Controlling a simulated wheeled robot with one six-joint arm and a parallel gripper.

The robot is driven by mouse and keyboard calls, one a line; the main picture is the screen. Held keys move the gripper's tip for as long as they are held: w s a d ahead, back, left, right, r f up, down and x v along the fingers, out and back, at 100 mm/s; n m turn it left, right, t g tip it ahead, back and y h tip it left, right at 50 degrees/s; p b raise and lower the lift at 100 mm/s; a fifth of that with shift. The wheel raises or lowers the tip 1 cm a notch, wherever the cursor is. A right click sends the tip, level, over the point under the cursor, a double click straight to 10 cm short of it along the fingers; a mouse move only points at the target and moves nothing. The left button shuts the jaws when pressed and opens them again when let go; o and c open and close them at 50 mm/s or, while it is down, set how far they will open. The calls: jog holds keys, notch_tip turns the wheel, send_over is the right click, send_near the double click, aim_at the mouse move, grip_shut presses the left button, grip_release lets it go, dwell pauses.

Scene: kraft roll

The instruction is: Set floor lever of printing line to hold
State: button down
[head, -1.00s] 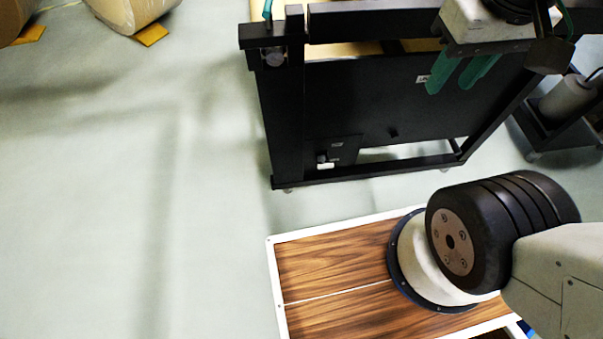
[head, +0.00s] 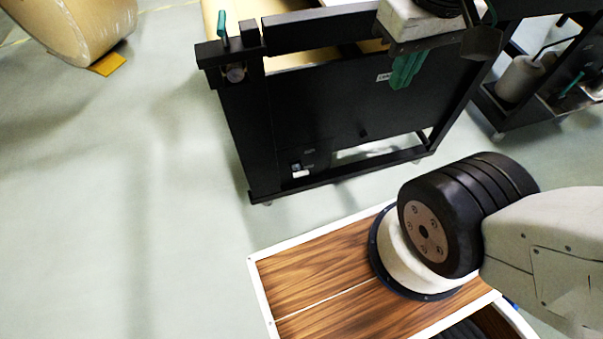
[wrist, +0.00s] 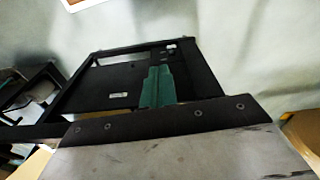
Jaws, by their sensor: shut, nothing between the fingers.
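My gripper (head: 408,68), with teal fingers, is shut and empty. It is in front of the upper part of the printing line's black panel (head: 325,120). In the wrist view the gripper (wrist: 158,86) has its fingers side by side over the panel. A small dark fitting with a white piece (head: 301,173) sits low at the panel's left end, near the floor. It may be the floor lever, but its setting is too small to read. It also shows in the wrist view (wrist: 171,47), beyond the fingertips. The gripper is well apart from it.
A wrapped kraft roll (head: 85,28) rests at the upper left with an orange wedge (head: 107,64). A dark cart with a grey roll (head: 519,79) stands at the right. A teal handle (head: 222,28) rises from the frame's left corner. The floor at left is clear.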

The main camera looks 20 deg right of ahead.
jog(key=w+a+f+g+y, duration=0.1)
jog(key=w+a+f+g, duration=0.15)
jog(key=w+f, duration=0.7)
jog(key=w+a+f+g, duration=0.1)
jog(key=w+f+g, duration=0.2)
jog(key=w+f, duration=0.65)
jog(key=w+f+m+t, duration=0.1)
jog(key=w+f, duration=0.1)
jog(key=f, duration=1.5)
jog(key=w+f+t, duration=0.1)
jog(key=w+f, duration=0.2)
jog(key=f, duration=1.4)
jog(key=w+f+t+h, duration=0.1)
jog(key=w+f+t, duration=0.1)
jog(key=w, duration=0.5)
jog(key=shift+d+f+t, duration=0.15)
jog(key=shift+d+t, duration=0.15)
jog(key=shift+t, duration=0.45)
jog(key=shift+f, duration=0.1)
